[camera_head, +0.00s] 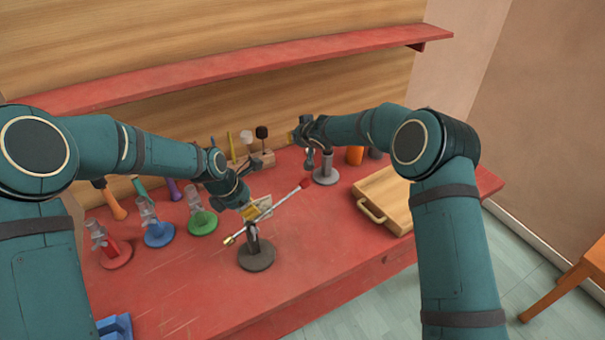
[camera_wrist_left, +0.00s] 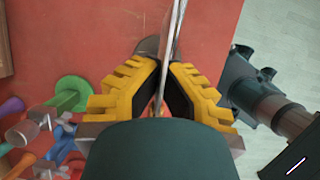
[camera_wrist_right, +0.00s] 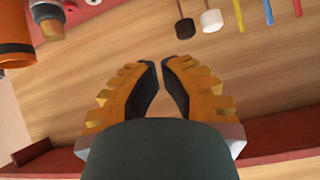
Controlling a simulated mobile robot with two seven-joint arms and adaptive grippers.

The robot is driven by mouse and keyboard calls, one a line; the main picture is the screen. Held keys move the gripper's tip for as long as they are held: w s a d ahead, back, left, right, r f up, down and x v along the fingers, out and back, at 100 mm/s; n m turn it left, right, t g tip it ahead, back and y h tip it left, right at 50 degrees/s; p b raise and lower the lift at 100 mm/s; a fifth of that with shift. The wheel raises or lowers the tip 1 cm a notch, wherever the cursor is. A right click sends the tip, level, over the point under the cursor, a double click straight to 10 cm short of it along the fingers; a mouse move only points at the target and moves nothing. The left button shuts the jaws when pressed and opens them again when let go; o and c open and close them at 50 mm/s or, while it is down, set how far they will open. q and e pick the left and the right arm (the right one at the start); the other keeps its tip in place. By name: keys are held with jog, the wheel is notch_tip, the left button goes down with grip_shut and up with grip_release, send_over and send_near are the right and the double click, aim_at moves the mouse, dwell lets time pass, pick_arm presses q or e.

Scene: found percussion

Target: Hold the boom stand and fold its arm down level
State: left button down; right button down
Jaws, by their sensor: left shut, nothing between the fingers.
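The boom stand (camera_head: 256,260) stands upright on the red table, with a round dark grey base and a short post. Its thin pale arm (camera_head: 285,202) slants across the post, from a gold lower-left end to a red tip at the upper right. My left gripper (camera_head: 258,212) is at the top of the post, beside the arm. In the left wrist view, its yellow fingers (camera_wrist_left: 166,80) are shut, and a thin metallic bar passes across their tips. My right gripper (camera_head: 299,132) is apart from the stand, higher at the back. Its fingers (camera_wrist_right: 160,65) look shut and empty.
Red (camera_head: 116,254), blue (camera_head: 159,235) and green (camera_head: 202,222) clip stands are on the left. A grey-based stand (camera_head: 326,175) is below my right gripper. A wooden box (camera_head: 390,190) with a handle lies on the right. Mallets stand in a wooden block (camera_head: 262,158) behind.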

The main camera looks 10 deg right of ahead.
pick_arm(q)
jog(key=shift+f, duration=0.1)
jog(key=shift+s, duration=0.1)
pick_arm(e)
jog(key=s+a+r+n+g+h, duration=0.1)
jog(key=s+a+r+g+h, duration=0.25)
jog(key=s+r, duration=0.4)
jog(key=s+a+r+n+g+h, duration=0.15)
jog(key=s+r+g+h, duration=0.3)
jog(key=s, duration=0.65)
jog(key=x, duration=1.3)
jog(key=shift+s, duration=0.3)
notch_tip(320, 180, down, 8)
jog(key=d+g+y, duration=0.2)
jog(key=y, duration=0.2)
jog(key=shift+w+d+y, duration=0.25)
jog(key=shift+w+y, duration=0.15)
jog(key=shift+w, duration=0.1)
jog(key=shift+r, duration=0.1)
